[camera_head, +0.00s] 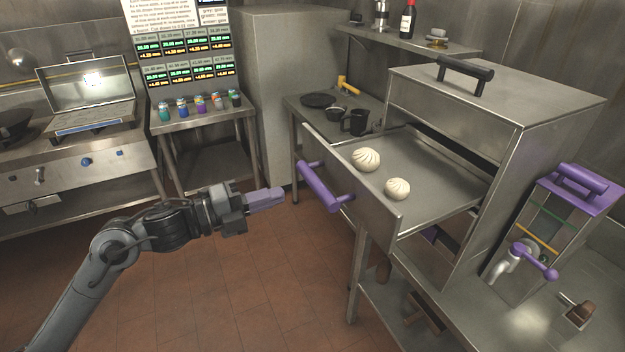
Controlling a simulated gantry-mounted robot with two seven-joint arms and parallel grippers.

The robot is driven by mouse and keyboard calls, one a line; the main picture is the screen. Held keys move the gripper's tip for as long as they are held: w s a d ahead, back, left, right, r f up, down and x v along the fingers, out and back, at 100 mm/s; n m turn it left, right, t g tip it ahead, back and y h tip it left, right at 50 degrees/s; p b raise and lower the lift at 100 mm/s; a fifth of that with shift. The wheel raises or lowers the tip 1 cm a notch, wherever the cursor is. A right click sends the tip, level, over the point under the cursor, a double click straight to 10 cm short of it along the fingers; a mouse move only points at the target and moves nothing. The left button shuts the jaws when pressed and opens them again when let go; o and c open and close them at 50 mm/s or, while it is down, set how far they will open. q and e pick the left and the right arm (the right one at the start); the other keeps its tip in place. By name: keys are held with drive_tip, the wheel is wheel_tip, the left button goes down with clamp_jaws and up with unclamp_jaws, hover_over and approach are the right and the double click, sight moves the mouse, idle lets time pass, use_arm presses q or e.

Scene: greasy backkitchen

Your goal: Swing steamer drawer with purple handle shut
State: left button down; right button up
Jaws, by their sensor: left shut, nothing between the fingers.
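The steamer (545,95) is a steel cabinet on the right. Its drawer (440,182) is pulled out to the left, with two white buns (367,159) on its tray. A purple bar handle (325,187) is on the drawer's front panel. My left gripper (282,195) is shut and empty, to the left of the purple handle and a small gap away from it in the picture. My right gripper is not in view.
A smaller unit with a purple lid (580,188) and tap (535,260) stands at right. Behind the drawer are a black mug (355,122) and pan (318,100) on a table. The tiled floor (230,290) before the drawer is clear.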

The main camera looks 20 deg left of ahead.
sight(327, 180)
use_arm(q)
drive_tip(key=p+x, duration=0.3)
drive_tip(key=x, duration=0.5)
drive_tip(key=shift+w+d+r, duration=0.1)
drive_tip(key=shift+w+r, duration=0.05)
drive_tip(key=shift+w+d, duration=0.3)
drive_tip(key=shift+w, duration=0.1)
drive_tip(key=shift+f, duration=0.2)
